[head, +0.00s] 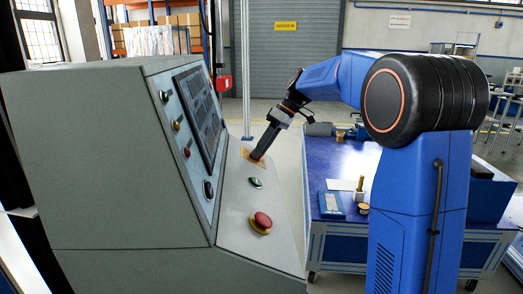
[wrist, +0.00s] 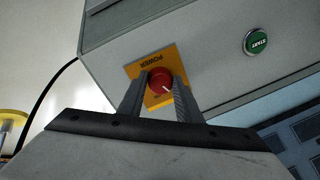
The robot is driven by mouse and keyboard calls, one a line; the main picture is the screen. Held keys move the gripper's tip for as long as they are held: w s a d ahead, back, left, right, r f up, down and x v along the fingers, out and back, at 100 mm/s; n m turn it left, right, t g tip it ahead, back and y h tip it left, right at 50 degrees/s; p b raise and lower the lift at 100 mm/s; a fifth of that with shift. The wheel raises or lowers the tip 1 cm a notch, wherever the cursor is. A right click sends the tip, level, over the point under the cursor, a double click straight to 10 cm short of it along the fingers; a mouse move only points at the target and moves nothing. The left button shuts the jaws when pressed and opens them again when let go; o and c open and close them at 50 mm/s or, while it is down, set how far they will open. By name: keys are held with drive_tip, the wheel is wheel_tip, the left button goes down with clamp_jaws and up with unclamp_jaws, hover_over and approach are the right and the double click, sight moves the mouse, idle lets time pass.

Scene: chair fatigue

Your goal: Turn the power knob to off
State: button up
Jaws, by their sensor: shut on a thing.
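The power knob (wrist: 160,82) is a red round knob with a small white mark, on a yellow plate (wrist: 137,68) lettered POWER in the wrist view. My gripper (wrist: 161,84) has one finger on each side of the knob and is shut on it. In the head view my gripper (head: 257,155) reaches down to the yellow plate (head: 246,160) on the sloped panel of the grey console (head: 232,208). The knob is hidden there behind the fingers. I cannot tell from the mark which setting the knob is at.
A green START button (wrist: 255,42) is near the plate. A red mushroom button (head: 262,220) on a yellow base sits lower on the panel. A blue workbench (head: 318,172) with small items stands to the right, behind my arm.

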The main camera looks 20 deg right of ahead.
drive_tip(key=shift+n, duration=0.6)
drive_tip(key=o, duration=1)
drive_tip(key=shift+o, duration=0.2)
drive_tip(key=v, duration=1.7)
drive_tip(key=shift+r, duration=0.25)
